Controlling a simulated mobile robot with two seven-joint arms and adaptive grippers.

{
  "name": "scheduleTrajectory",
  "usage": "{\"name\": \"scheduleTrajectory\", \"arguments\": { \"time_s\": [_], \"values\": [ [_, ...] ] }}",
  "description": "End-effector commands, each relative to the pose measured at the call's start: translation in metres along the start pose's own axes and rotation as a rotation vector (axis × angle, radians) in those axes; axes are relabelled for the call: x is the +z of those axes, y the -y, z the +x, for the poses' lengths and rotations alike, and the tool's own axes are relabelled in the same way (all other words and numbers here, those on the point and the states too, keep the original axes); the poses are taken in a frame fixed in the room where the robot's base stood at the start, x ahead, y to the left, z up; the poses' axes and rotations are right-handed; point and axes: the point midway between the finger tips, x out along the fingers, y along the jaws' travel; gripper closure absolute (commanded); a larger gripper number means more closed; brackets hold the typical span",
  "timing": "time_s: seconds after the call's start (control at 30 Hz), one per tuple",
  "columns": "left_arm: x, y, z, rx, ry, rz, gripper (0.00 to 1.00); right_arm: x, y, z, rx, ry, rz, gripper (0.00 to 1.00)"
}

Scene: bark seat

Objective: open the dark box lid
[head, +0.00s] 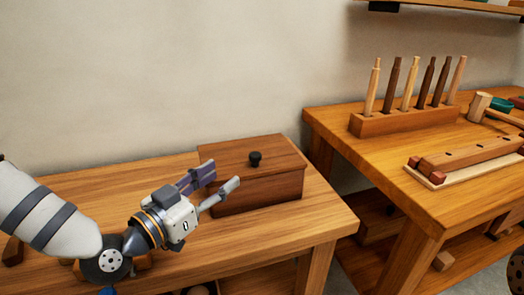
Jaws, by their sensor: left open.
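The dark box (262,190) is a reddish-brown wooden box near the back right of the left bench. Its lid (272,150) is down on it, with a small black knob (255,158) on top. My left gripper (222,177) comes in from the left with its fingers spread apart and nothing seen between them. Its fingertips overlap the box's left front corner in the picture, to the left of and lower than the knob. I cannot tell whether they touch the box. My right gripper is not recognisable in view; only a dark rounded part shows at the lower right edge.
The box stands on a wooden bench (300,228) with bare top to its right. A second bench (345,137) stands to the right across a gap, holding a rack (405,121) of upright wooden pegs, a mallet (479,106) and a wooden block (470,152). A wall rises behind.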

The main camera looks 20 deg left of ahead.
Motion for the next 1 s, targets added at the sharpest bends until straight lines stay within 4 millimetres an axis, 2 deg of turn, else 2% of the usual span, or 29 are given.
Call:
{"name": "scheduleTrajectory", "arguments": {
  "time_s": [0.2, 0.4, 0.57, 0.8, 0.87, 1.0],
  "values": [
    [0.007, -0.001, 0.054, 0.003, 0.008, -0.001, 0.56, 0.008, 0.000, 0.016, 0.002, 0.041, -0.001, 0.60],
    [0.006, -0.001, 0.096, 0.003, 0.007, -0.002, 0.56, 0.011, -0.001, 0.023, 0.003, 0.058, -0.001, 0.60],
    [0.004, -0.001, 0.110, 0.002, 0.006, -0.003, 0.56, 0.012, -0.001, 0.025, 0.003, 0.061, -0.001, 0.60],
    [0.003, -0.001, 0.112, 0.002, 0.005, -0.003, 0.56, 0.012, -0.001, 0.024, 0.003, 0.060, -0.002, 0.60],
    [0.003, -0.001, 0.112, 0.002, 0.005, -0.003, 0.68, 0.011, -0.001, 0.024, 0.003, 0.060, -0.002, 0.60],
    [0.003, -0.001, 0.111, 0.002, 0.005, -0.003, 0.99, 0.011, -0.001, 0.024, 0.003, 0.060, -0.002, 0.60]
  ]
}}
